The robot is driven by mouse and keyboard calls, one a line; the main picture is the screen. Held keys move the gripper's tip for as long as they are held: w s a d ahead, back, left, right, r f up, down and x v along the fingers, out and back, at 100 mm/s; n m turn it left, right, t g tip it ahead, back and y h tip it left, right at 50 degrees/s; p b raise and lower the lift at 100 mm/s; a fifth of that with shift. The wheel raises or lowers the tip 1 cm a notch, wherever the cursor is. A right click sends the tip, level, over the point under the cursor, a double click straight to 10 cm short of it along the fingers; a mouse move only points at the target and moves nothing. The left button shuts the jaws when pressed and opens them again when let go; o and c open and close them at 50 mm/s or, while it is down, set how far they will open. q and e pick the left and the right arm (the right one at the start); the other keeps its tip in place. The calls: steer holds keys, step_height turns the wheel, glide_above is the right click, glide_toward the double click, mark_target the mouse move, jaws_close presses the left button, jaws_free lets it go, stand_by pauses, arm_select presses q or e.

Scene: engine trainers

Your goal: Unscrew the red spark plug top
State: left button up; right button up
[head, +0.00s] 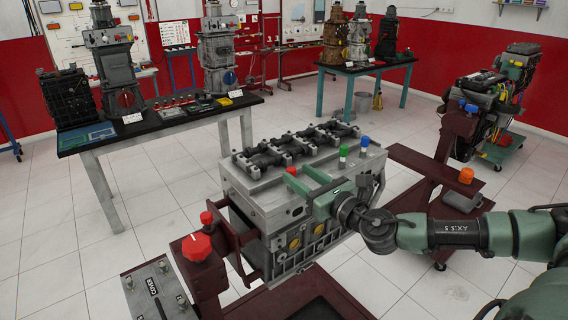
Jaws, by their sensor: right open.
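The engine block (262,205) is a grey block on a dark red stand. The red spark plug top (292,171) is a small red cap on its upper face, left of the green top (343,151) and the blue top (365,141). My right gripper (296,173) is green and reaches in from the right, low over the block. Its two fingers are open, and the red top shows at the gap between their tips. I cannot tell whether either finger touches it. The base of the red top is hidden by the near finger. My left gripper is not in view.
A red knob (197,246) and a control box (158,290) stand at the front left of the stand. An orange knob (466,175) is on the right. A black-topped table (150,127) with engine models stands behind left. Tiled floor is free between them.

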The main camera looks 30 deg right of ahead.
mark_target(288, 168)
steer(key=w+p, duration=0.1)
steer(key=w, duration=0.2)
steer(key=w+p, duration=0.1)
steer(key=w, duration=0.1)
steer(key=shift+w+a+r+p, duration=0.15)
steer(key=shift+a+r+p, duration=0.05)
steer(key=shift+a+p, duration=0.15)
steer(key=shift+w+f, duration=0.2)
steer(key=shift+w, duration=0.4)
steer(key=shift+a, duration=0.1)
jaws_close()
